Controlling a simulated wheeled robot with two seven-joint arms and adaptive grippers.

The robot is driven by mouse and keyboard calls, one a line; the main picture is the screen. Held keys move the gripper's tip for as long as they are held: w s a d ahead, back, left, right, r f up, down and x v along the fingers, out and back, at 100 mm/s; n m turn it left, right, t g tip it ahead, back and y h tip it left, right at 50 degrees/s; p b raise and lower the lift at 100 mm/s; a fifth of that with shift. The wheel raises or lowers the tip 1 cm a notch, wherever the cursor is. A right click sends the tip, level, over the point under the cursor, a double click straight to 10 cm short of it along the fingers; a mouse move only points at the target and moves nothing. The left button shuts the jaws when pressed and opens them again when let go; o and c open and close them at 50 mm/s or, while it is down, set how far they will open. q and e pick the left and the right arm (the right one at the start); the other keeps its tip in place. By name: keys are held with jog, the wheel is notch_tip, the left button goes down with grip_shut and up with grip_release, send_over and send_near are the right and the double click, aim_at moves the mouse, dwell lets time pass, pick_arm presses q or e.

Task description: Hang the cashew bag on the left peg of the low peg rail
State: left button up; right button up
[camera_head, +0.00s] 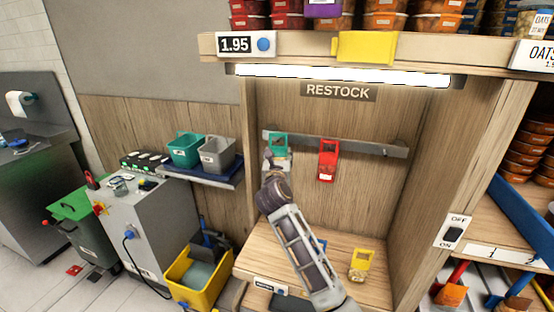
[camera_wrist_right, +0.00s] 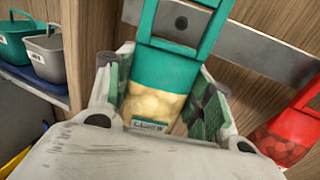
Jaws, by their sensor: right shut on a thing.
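The cashew bag (camera_wrist_right: 160,100) has a teal top with a loop handle and a pale see-through lower part with a label. My right gripper (camera_wrist_right: 165,112) is shut on its lower part, one finger on each side. In the head view the bag (camera_head: 278,141) is upright at the left end of the grey low peg rail (camera_head: 365,148), partly hidden by my right gripper (camera_head: 276,163). In the right wrist view the round end of the left peg (camera_wrist_right: 181,22) shows inside the handle's opening. I cannot tell whether the handle bears on it. My left gripper is out of view.
A red bag (camera_head: 327,161) hangs at the rail's middle, right of the cashew bag. A bare peg (camera_head: 386,154) shows toward the right end. A yellow-topped bag (camera_head: 361,263) stands on the wooden shelf (camera_head: 255,252) below. Teal (camera_head: 185,152) and grey (camera_head: 217,155) baskets stand left.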

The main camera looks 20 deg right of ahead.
jog(key=shift+w+d, duration=0.3)
jog(key=shift+w, duration=0.1)
jog(key=shift+w+d+f, duration=0.3)
jog(key=shift+w, duration=0.2)
jog(key=shift+w+d+f, duration=0.1)
jog(key=shift+f, duration=0.05)
dwell(0.4)
jog(key=o, duration=1.1)
jog(key=v, duration=1.2)
